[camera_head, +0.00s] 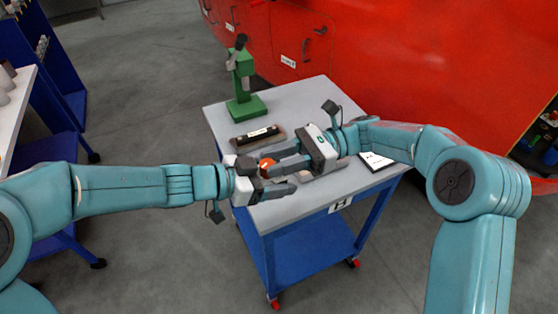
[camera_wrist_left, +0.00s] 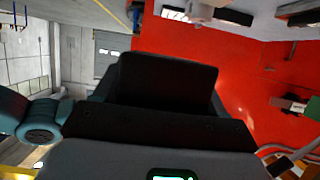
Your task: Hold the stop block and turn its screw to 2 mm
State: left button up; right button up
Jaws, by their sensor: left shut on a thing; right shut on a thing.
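My left gripper (camera_head: 281,181) and my right gripper (camera_head: 275,160) meet just above the grey table top, fingers pointing at each other. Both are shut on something. A small orange-red piece (camera_head: 266,163) shows between the fingers; it seems to be part of the stop block with its screw. The fingers hide most of it, so I cannot tell block from screw or read the screw's setting. The left wrist view shows the dark body of my left gripper (camera_wrist_left: 165,90), with no held piece visible.
The table (camera_head: 300,220) is a blue trolley with a grey top. A green stand (camera_head: 244,85) is at its back left, a dark tray (camera_head: 258,137) in front of that. A tablet-like panel (camera_head: 376,161) lies at the right. A large red body (camera_head: 400,70) stands close behind.

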pick_arm(q)
jog(key=shift+s, duration=0.15)
pick_arm(e)
jog(key=shift+n+g+h, duration=0.3)
jog(key=shift+n+g, duration=0.4)
jog(key=shift+g, duration=0.2)
jog(key=o, duration=1.1)
jog(key=shift+c, duration=0.2)
jog(key=shift+w, duration=0.1)
jog(key=v, duration=0.7)
jog(key=shift+d, duration=0.2)
jog(key=shift+w, duration=0.1)
